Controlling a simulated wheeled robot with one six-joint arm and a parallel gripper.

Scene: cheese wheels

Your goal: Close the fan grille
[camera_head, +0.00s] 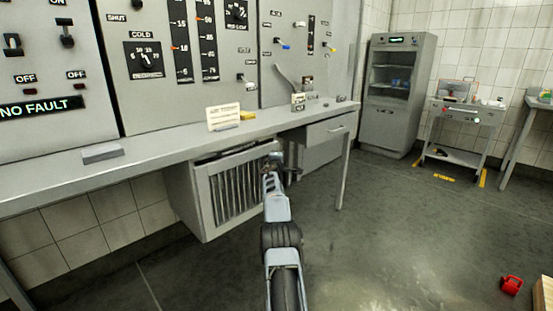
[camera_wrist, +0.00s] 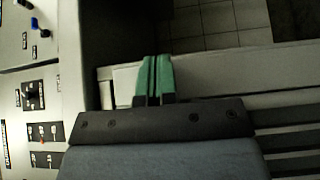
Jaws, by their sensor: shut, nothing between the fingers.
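The fan grille (camera_head: 236,188), a grey frame with upright slats, fronts a box under the counter in the head view. I cannot tell from this angle how far it stands open. My gripper (camera_head: 273,160) is in front of the grille's right part, near its upper right corner, and my arm hides that side. In the wrist view, my gripper's green fingertips (camera_wrist: 154,76) are pressed together with nothing between them. A pale frame edge (camera_wrist: 215,82) runs behind them, and the grille's dark slats (camera_wrist: 288,143) show at lower right. I cannot tell whether the fingers touch the frame.
The counter (camera_head: 150,146) overhangs the box, below a panel of switches and gauges. A drawer (camera_head: 327,131) and a counter leg (camera_head: 343,178) stand to the right. A grey cabinet (camera_head: 398,130) and a cart (camera_head: 455,158) are farther back. The floor at right is mostly clear.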

